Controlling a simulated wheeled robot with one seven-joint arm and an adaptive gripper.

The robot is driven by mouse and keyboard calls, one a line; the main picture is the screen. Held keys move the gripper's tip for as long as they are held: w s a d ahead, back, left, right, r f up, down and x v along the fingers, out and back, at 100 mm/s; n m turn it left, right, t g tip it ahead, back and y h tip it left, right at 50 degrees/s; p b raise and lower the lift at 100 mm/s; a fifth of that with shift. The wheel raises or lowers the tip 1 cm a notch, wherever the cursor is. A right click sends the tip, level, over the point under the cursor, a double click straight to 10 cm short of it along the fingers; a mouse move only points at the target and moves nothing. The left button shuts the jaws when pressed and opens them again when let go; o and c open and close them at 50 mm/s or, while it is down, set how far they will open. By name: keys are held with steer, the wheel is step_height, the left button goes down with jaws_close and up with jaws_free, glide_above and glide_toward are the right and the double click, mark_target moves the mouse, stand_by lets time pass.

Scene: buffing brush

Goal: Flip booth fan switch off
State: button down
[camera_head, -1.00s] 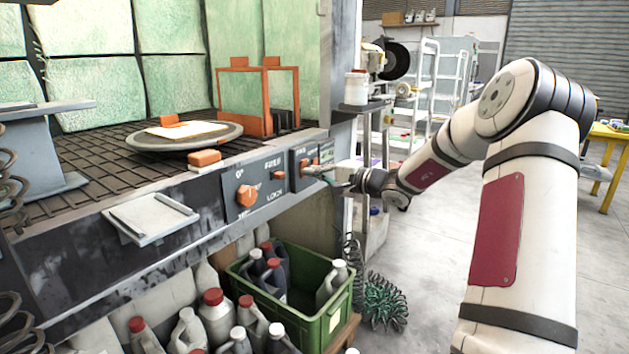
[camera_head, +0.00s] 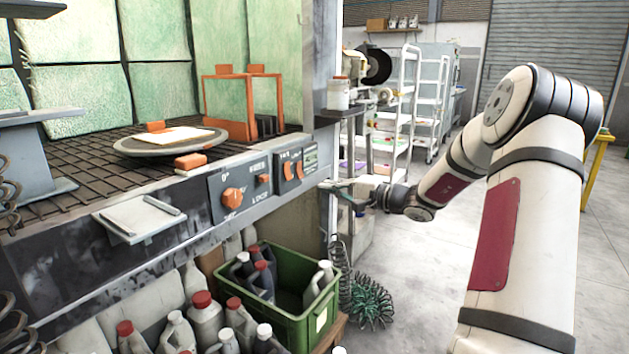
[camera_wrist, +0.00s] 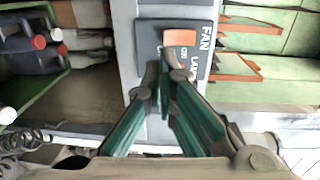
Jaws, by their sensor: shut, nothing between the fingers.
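The booth fan switch (camera_head: 287,171) is the left orange rocker on a dark panel at the booth's front edge. In the wrist view it shows as an orange rocker (camera_wrist: 180,37) beside the word FAN. I cannot tell which way it is tipped. The lamp switch (camera_head: 298,168) is right of it in the head view; my fingers hide it in the wrist view. My gripper (camera_head: 326,185) is shut and empty, apart from the panel, to its right in the head view. Its green fingers (camera_wrist: 165,72) reach toward the panel in the wrist view.
An orange knob (camera_head: 232,198) and a small orange switch (camera_head: 264,180) sit on the panel to the left. A green crate (camera_head: 290,310) of bottles stands below. A jar (camera_head: 338,94) stands on a small shelf above my gripper. Open floor lies right.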

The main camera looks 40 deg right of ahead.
steer(key=shift+f+v, duration=0.2)
steer(key=shift+v, duration=0.7)
steer(key=shift+f+v, duration=0.15)
steer(key=shift+v, duration=0.75)
steer(key=shift+r+p, duration=0.1)
steer(key=shift+p, duration=0.3)
